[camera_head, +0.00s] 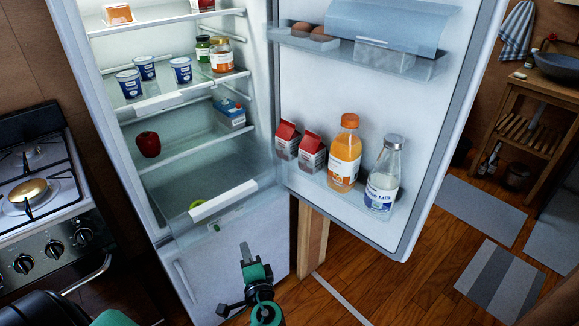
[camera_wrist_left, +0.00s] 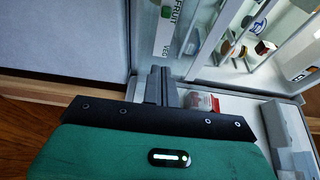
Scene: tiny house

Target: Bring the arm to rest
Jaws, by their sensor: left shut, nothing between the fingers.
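My left gripper (camera_head: 246,258) is in front of the lower part of the fridge, below the open compartment. Its fingers are shut with nothing between them. In the left wrist view its closed fingers (camera_wrist_left: 161,82) point toward the open fridge (camera_wrist_left: 212,65), with no object touching them. The fridge (camera_head: 235,262) stands open, and its door (camera_head: 385,110) is swung out to the right. My right gripper is not in view.
The fridge holds a red apple (camera_head: 148,144), yogurt cups (camera_head: 181,70) and jars (camera_head: 221,55). The door rack holds cartons (camera_head: 312,152), an orange bottle (camera_head: 345,153) and a milk bottle (camera_head: 383,178). A stove (camera_head: 40,190) stands left.

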